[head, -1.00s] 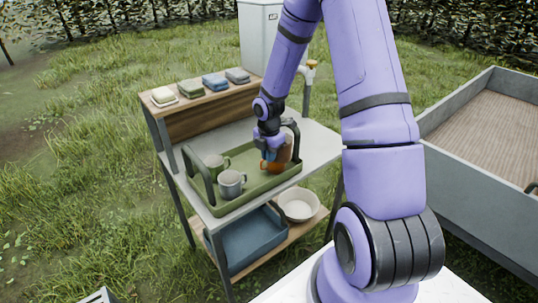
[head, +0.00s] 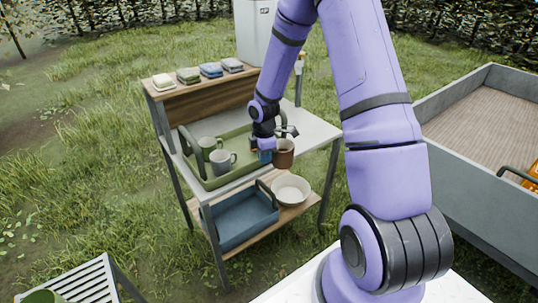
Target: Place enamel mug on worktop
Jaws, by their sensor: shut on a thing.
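My gripper (head: 268,155) is at the right front of the worktop, shut on a brown mug (head: 285,156). The mug looks upright, just beyond the right end of the green tray and near the worktop's front edge. I cannot tell whether its base touches the worktop. The pale grey worktop (head: 318,131) has bare room to the right of the tray. The green tray (head: 206,183) stands on it, holding a grey mug (head: 221,163) and a green mug (head: 208,147). My fingers are small and partly hidden.
Several folded cloths (head: 211,70) lie on the wooden shelf above. A blue crate (head: 243,221) and a white bowl (head: 290,189) sit on the lower shelf. A grey-walled cart (head: 470,111) stands at right, and a slatted stand (head: 86,284) at lower left.

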